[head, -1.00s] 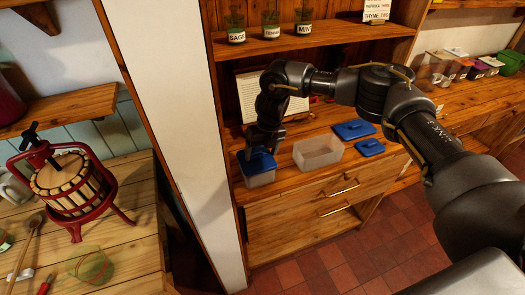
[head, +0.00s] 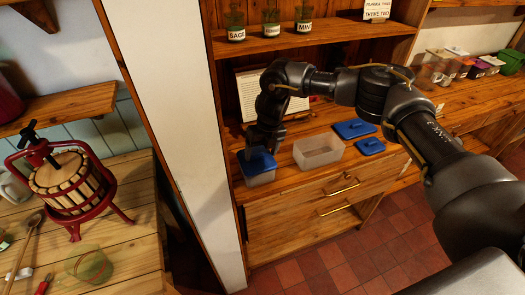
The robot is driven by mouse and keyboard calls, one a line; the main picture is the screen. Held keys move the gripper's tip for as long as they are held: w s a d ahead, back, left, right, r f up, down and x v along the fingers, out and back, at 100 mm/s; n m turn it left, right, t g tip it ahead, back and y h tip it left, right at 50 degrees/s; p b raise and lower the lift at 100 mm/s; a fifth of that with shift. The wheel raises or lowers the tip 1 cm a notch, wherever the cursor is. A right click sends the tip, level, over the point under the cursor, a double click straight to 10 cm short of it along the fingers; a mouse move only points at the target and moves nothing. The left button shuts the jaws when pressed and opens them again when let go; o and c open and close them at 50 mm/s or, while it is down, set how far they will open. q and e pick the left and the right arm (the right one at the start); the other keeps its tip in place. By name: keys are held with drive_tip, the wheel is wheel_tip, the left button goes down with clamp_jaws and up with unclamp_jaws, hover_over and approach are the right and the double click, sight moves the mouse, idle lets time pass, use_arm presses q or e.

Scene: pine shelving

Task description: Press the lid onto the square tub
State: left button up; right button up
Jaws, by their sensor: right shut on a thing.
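The square tub (head: 260,179) is a small translucent container at the left end of the pine counter. A blue lid (head: 258,162) lies over its top; I cannot tell whether it is seated all round. My right gripper (head: 260,152) points down at the lid and is shut on it, its fingertips partly hidden by the wrist and lid. My left gripper is not in view.
A larger open translucent tub (head: 318,152) stands to the right, with a blue lid (head: 354,129) and a smaller blue lid (head: 370,147) beside it. A white post (head: 180,130) rises close to the left. Labelled jars (head: 271,22) stand on the shelf above.

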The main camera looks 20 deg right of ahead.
drive_tip(key=shift+f, duration=0.15)
idle(0.3)
drive_tip(key=o, duration=1)
drive_tip(key=shift+r+p, duration=2)
drive_tip(key=shift+r, duration=1.55)
clamp_jaws()
